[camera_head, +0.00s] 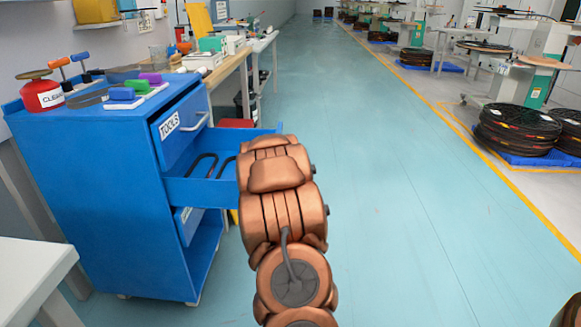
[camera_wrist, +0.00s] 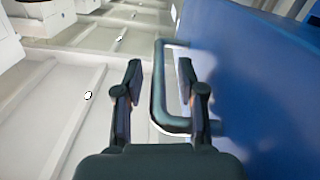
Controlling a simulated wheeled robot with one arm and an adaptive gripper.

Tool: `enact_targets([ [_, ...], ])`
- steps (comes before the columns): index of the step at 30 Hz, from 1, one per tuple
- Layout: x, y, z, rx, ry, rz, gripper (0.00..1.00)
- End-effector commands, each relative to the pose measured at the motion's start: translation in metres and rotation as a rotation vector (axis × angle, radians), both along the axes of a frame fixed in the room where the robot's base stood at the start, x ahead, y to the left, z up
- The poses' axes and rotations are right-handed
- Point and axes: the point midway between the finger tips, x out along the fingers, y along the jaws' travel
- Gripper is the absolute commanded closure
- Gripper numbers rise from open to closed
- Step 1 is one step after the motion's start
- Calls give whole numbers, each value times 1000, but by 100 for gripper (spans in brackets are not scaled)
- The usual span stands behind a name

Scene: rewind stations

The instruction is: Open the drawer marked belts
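A blue drawer cabinet (camera_head: 85,190) stands at the left in the head view. Its top drawer, labelled TOOLS (camera_head: 169,125), is shut. The drawer below (camera_head: 205,190) is pulled out, with dark loop-shaped things inside; its front and any label are hidden behind my arm. A lower drawer (camera_head: 186,222) has a partly visible label that I cannot read. In the wrist view, my gripper (camera_wrist: 160,92) is open, with its fingers apart on either side of a dark bar handle (camera_wrist: 158,95). The handle is beside a blue panel (camera_wrist: 265,90). My gripper is hidden in the head view.
A red container (camera_head: 42,97) and blue, green and purple items stand on the cabinet top. A white table (camera_head: 30,270) is at the near left. A workbench (camera_head: 235,65) stands beyond the cabinet. The floor right of my arm is clear up to dark reels (camera_head: 517,130).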

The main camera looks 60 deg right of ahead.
Motion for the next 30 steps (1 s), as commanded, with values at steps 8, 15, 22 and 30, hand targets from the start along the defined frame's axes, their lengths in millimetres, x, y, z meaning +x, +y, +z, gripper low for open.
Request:
enact_targets([
  [8, -16, 29, 0, 2, 1, 1, 61],
  [15, -28, 51, 0, 2, 1, 1, 61],
  [22, -31, 55, 0, 0, 0, 0, 61],
  [30, -31, 55, 0, 0, 0, 0, 61],
])
